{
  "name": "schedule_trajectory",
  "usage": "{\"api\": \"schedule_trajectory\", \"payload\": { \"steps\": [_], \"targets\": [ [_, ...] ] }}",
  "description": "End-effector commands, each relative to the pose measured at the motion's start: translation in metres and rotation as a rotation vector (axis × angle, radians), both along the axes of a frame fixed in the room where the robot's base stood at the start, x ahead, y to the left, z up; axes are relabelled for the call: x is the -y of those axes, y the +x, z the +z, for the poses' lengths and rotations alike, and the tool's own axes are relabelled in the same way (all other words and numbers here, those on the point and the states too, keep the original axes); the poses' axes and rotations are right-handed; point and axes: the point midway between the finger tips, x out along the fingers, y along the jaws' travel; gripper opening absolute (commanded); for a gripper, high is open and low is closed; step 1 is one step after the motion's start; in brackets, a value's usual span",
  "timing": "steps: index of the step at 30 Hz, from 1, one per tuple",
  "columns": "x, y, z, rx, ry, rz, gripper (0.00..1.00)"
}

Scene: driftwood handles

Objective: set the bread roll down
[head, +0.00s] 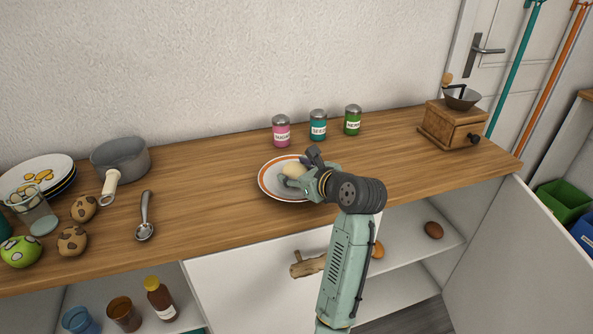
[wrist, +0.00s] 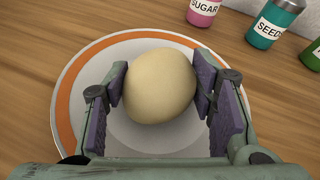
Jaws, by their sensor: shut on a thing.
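The bread roll (wrist: 160,86) is pale and round. In the wrist view it sits between the two purple-padded fingers of my gripper (wrist: 166,92), which is shut on it. In the head view the roll (head: 293,171) shows partly, with my gripper (head: 298,172) and wrist covering its right side. The roll is over a white plate with an orange rim (head: 270,188), which also shows around it in the wrist view (wrist: 65,113). I cannot tell whether the roll touches the plate.
Behind the plate stand a pink sugar tin (head: 281,132), a teal seeds tin (head: 318,126) and a green tin (head: 352,121). A wooden grinder (head: 452,125) is at the right. The counter between ladle and plate is clear.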

Motion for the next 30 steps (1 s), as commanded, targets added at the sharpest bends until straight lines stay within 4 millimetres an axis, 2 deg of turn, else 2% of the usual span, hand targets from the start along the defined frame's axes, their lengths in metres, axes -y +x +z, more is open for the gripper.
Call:
{"api": "schedule_trajectory", "payload": {
  "steps": [6,7,15,26,30],
  "targets": [
    [0.000,0.000,-0.001,-0.001,0.001,0.001,0.23],
    [0.000,0.000,-0.002,-0.001,0.001,0.001,0.52],
    [0.000,0.000,-0.002,0.000,0.001,0.000,0.70],
    [0.000,0.000,0.000,0.001,0.000,0.001,0.71],
    [0.009,-0.011,0.006,0.003,0.000,-0.002,0.71]
  ]
}}
